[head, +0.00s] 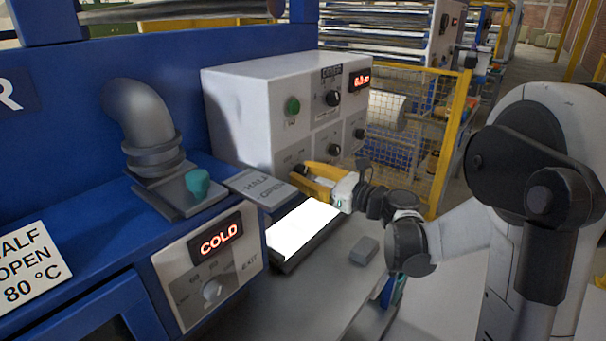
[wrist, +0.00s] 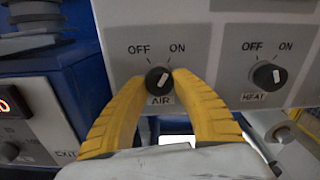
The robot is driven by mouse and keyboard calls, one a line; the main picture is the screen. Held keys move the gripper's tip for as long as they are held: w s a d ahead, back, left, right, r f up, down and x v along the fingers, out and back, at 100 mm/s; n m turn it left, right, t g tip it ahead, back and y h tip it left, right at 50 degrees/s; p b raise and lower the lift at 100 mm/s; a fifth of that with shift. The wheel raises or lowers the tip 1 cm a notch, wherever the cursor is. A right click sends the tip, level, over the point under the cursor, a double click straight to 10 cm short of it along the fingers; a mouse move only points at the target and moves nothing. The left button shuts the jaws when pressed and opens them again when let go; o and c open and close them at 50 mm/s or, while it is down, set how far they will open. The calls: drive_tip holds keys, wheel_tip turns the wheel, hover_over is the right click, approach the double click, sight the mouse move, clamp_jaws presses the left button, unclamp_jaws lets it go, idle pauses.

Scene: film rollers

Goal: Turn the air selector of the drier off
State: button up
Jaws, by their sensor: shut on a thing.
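The air selector (wrist: 158,80) is a small black knob with a white pointer, above an AIR label, with OFF at its upper left and ON at its upper right. In the wrist view the white pointer leans toward ON. My gripper (wrist: 160,84) has its two yellow fingers shut on the knob, one on each side. In the head view my gripper (head: 297,173) reaches the lower left of the grey-white control box (head: 245,113), and the air selector is hidden there.
The heat selector (wrist: 267,76) is right of the air knob, its pointer toward ON. A blue machine with a lit COLD display (head: 220,240) stands at the left. A bright glowing panel (head: 300,228) and a small grey block (head: 361,250) lie below my gripper. A yellow mesh fence (head: 415,120) stands behind.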

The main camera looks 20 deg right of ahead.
drive_tip(key=shift+n, duration=0.3)
drive_tip(key=n, duration=1.1)
drive_tip(key=shift+w+r, duration=0.1)
drive_tip(key=shift+n, duration=0.3)
idle(0.4)
drive_tip(key=o, duration=1.2)
drive_tip(key=shift+d, duration=0.1)
